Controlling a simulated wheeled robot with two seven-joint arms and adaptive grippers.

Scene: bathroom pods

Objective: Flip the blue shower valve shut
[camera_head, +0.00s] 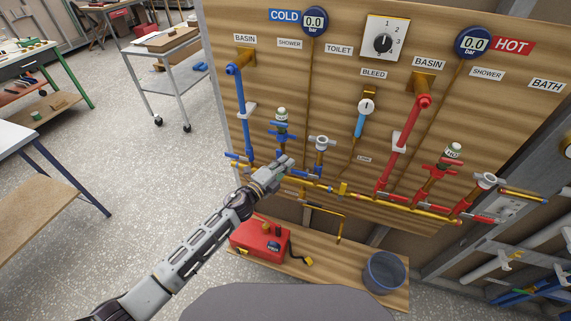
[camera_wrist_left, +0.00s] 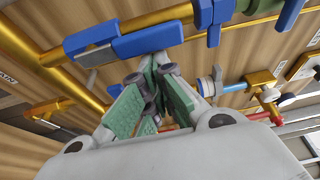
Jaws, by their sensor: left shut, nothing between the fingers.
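The blue shower valve (camera_head: 281,133) stands below the SHOWER label on the cold side, a blue-handled fitting with a pale cap on top. Its lower part is close behind my left gripper (camera_head: 284,166). My left gripper is shut and empty, just in front of the pipes at its foot. In the left wrist view its green-padded fingers (camera_wrist_left: 150,88) are together below a blue lever-like part (camera_wrist_left: 140,43) on a brass pipe. I cannot tell whether they touch it. My right gripper is not in view.
A wooden board (camera_head: 330,110) carries blue and red pipes, gauges and a dial. A red toolbox (camera_head: 258,240) and a grey bucket (camera_head: 384,272) sit on the low shelf beneath. A grey trolley (camera_head: 162,65) and benches stand at left, with open floor between.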

